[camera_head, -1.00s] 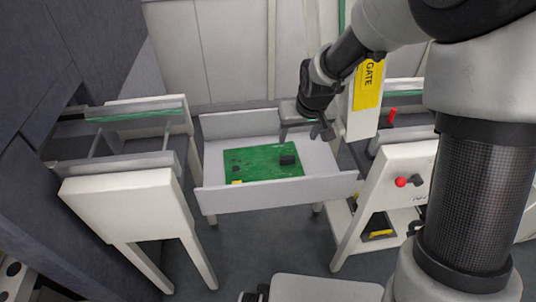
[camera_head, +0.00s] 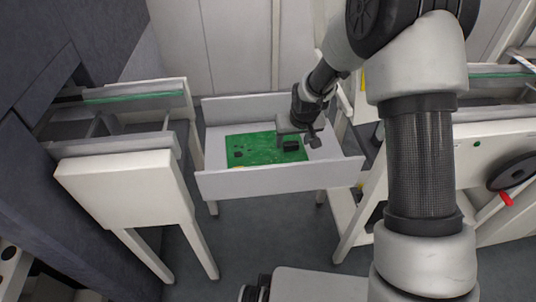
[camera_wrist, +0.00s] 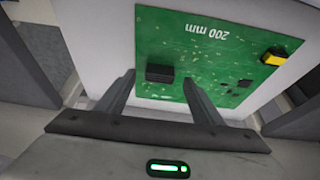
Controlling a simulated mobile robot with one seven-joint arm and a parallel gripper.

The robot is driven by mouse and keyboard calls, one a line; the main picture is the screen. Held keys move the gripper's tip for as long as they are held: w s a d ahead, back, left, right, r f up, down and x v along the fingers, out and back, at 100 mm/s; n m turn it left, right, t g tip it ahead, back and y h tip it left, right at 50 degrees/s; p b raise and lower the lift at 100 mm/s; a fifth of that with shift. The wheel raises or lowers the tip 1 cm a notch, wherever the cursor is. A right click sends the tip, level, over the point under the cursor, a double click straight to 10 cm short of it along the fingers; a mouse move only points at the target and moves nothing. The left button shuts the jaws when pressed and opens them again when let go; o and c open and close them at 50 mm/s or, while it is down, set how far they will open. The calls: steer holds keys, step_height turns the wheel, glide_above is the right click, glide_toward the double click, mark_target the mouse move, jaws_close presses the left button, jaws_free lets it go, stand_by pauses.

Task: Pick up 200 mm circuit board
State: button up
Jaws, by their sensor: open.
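The green 200 mm circuit board (camera_head: 255,149) lies flat in a white open-topped tray (camera_head: 280,182). In the wrist view the board (camera_wrist: 210,58) shows its "200 mm" print, a black block and a yellow part near one corner. My gripper (camera_head: 298,138) is over the right part of the board in the head view, near the black block. In the wrist view my gripper (camera_wrist: 155,82) has its two fingers spread apart with nothing between them but the view of the board. I cannot tell the exact height of the fingertips above the board.
A white trolley with rails (camera_head: 125,175) stands left of the tray. Another white stand (camera_head: 460,160) is at the right, partly hidden by my arm. The tray's raised walls surround the board. Grey floor shows in front.

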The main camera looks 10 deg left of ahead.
steer(key=shift+x, duration=1.1)
steer(key=c, duration=1.4)
steer(key=shift+r, duration=0.1)
steer(key=shift+c, duration=0.7)
steer(key=shift+r, duration=0.1)
